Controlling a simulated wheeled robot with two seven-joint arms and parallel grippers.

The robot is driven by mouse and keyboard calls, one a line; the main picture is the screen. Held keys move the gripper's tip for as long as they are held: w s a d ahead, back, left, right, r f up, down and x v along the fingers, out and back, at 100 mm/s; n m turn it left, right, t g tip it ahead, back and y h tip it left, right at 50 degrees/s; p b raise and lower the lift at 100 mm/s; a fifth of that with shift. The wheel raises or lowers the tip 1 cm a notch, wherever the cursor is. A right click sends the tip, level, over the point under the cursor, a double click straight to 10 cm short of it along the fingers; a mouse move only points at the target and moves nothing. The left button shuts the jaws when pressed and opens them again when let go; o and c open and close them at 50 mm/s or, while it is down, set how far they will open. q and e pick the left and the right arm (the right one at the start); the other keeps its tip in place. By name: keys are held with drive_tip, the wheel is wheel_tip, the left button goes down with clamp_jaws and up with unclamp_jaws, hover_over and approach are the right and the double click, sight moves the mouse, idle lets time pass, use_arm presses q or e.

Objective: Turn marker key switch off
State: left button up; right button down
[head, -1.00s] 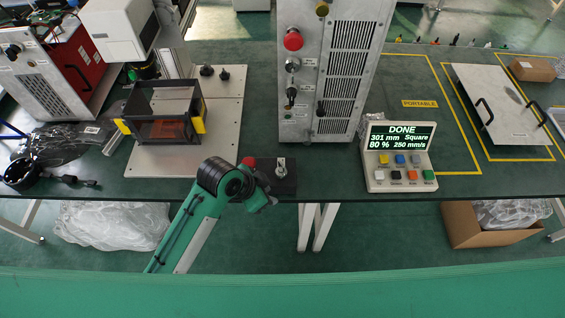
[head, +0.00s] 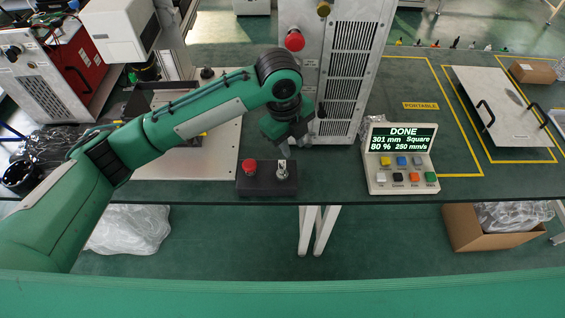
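The tall silver cabinet (head: 352,60) stands at the back centre, with a red button (head: 295,41) on its front. The cabinet's lower-left front, where knobs and a key-like switch showed earlier, is now hidden behind my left arm and gripper. My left gripper (head: 290,140) points down in front of the cabinet's lower front; its fingers are dark and small, and I cannot tell whether they are open or touching anything. A black box (head: 262,186) at the table's front edge carries a red button and a silver key switch (head: 282,169), below my gripper and apart from it. My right gripper is not in view.
A control panel (head: 402,160) to the right reads DONE, with several coloured buttons. A flat plate with handles (head: 505,105) lies further right. My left arm crosses over the beige base plate (head: 215,165). The green table (head: 335,185) is clear between box and panel.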

sight(282, 165)
use_arm(q)
drive_tip(key=f, duration=0.3)
drive_tip(key=w+a+f+m+y+p, duration=0.1)
drive_tip(key=f, duration=0.3)
drive_tip(key=a+f+m, duration=0.1)
drive_tip(key=f, duration=0.3)
drive_tip(key=shift+w+a+y+p, duration=0.15)
drive_tip(key=shift+w+y+p, duration=0.15)
drive_tip(key=shift+y+p, duration=0.1)
drive_tip(key=shift+c, duration=0.2)
drive_tip(key=shift+r, duration=0.1)
clamp_jaws()
